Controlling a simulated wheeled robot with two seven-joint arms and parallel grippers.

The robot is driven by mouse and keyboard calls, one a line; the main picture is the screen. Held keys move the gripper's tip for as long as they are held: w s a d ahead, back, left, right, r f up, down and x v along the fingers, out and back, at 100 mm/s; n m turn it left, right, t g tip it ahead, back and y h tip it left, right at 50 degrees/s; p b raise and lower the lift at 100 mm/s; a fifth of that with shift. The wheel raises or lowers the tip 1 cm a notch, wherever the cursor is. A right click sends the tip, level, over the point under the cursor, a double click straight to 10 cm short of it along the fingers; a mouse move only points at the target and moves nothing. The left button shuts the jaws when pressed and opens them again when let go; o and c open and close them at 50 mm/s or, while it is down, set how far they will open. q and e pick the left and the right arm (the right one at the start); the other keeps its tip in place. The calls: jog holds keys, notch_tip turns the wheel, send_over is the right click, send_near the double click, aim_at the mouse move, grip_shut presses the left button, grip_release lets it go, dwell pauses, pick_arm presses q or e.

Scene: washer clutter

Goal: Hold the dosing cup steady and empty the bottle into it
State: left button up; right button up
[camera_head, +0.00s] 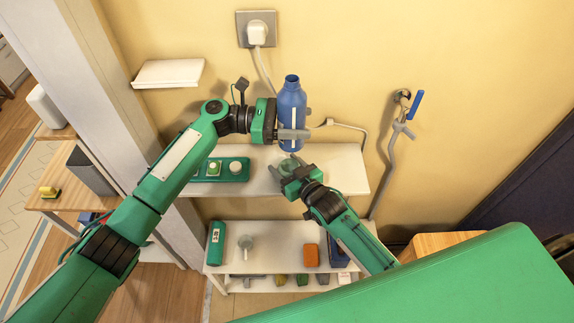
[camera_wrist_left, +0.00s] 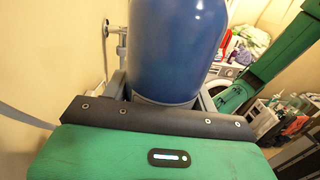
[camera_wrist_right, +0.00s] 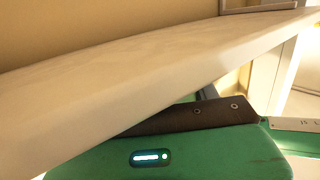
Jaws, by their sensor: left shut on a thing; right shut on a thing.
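The blue bottle (camera_head: 291,106) is upright with its neck at the top and a pale stripe down its side. My left gripper (camera_head: 293,135) is shut around its lower part, above the upper white shelf. The bottle's blue body also fills the middle of the left wrist view (camera_wrist_left: 178,45). My right gripper (camera_head: 287,168) is at the upper shelf, below the bottle, shut on a small greyish-green cup (camera_head: 286,165), which seems to be the dosing cup. The gripper hides much of it, and its inside is unclear. The right wrist view does not show the cup.
The upper shelf (camera_head: 342,170) holds a green panel with round knobs (camera_head: 220,169) at its left. The lower shelf (camera_head: 278,236) carries a clear cup (camera_head: 246,243), a green box (camera_head: 216,242) and an orange block (camera_head: 311,255). A wall plug (camera_head: 257,33) and hose (camera_head: 381,160) are nearby.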

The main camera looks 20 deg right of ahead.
pick_arm(q)
jog(key=s+d+f+n+t, duration=0.4)
jog(key=s+n+t, duration=0.2)
jog(key=t, duration=0.7)
jog(key=shift+d+n+t, duration=0.3)
jog(key=shift+n+t, duration=0.1)
jog(key=shift+n, duration=1)
jog(key=shift+n, duration=0.4)
jog(key=shift+s+d+f+n+t+h, duration=0.1)
jog(key=shift+s+d+f+n+t, duration=0.15)
jog(key=shift+n, duration=1.6)
jog(key=shift+s+d+f+n+t+h, duration=0.15)
jog(key=shift+s+n+t, duration=0.2)
jog(key=shift+n, duration=1.55)
jog(key=shift+s+d+f+n+t+h, duration=0.1)
jog(key=shift+s+d+f+n+t, duration=0.15)
jog(key=shift+n, duration=1.6)
jog(key=shift+s+d+r+n+t, duration=0.1)
jog(key=shift+n+t, duration=0.15)
jog(key=shift+n, duration=0.2)
jog(key=shift+s+d+r+n+t, duration=0.1)
jog(key=shift+n+t, duration=0.1)
jog(key=shift+n, duration=0.25)
